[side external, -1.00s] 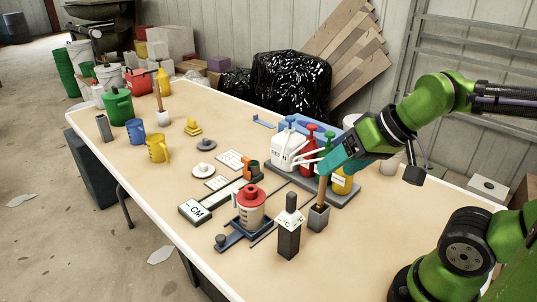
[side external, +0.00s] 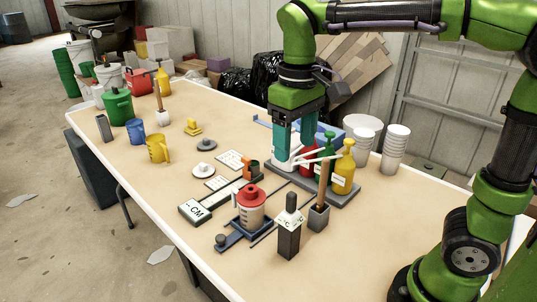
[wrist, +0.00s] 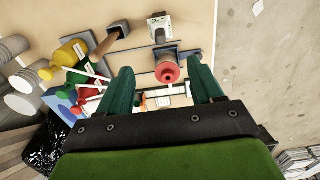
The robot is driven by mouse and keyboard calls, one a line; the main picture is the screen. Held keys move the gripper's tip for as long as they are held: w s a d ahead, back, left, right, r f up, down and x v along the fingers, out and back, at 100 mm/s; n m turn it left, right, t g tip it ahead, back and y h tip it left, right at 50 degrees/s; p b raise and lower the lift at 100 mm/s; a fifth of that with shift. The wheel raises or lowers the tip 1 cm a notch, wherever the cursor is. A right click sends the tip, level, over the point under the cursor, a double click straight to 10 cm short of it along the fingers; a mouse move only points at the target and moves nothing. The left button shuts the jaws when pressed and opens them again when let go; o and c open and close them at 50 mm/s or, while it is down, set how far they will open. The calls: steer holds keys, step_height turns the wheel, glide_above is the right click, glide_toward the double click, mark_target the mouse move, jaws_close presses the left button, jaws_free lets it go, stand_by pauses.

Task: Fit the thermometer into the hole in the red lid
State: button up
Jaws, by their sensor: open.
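The red lid (side external: 251,192) sits on a pale jug (side external: 250,215) standing on a blue base. In the wrist view the red lid (wrist: 168,72) shows between and just beyond my fingertips. What looks like the thermometer (side external: 290,202), a grey piece with a black top and a °C label, stands upright in a dark block (side external: 289,240) right of the jug. Its labelled piece shows in the wrist view (wrist: 158,22) beyond the lid. My gripper (side external: 295,150) is open and empty, pointing down. In the side view it overlaps the pump bottles, behind and above the jug. The hole is too small to make out.
Pump bottles (side external: 344,172) stand on a grey tray near my gripper. A wooden stick rises from a grey pot (side external: 319,218) right of the thermometer. White tubs (side external: 395,148) stand at the back right. The front right table is clear.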

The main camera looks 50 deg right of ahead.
mark_target(292, 193)
step_height(292, 193, down, 16)
steer(key=shift+r, duration=0.15)
steer(key=c, duration=1.1)
steer(key=shift+c, duration=0.2)
steer(key=shift+r, duration=0.15)
jaws_close()
step_height(292, 193, up, 17)
steer(key=w+r, duration=0.2)
steer(key=w, duration=1)
steer(key=shift+w+d+r, duration=0.15)
steer(key=shift+w+r, duration=0.15)
steer(key=shift+r, duration=0.1)
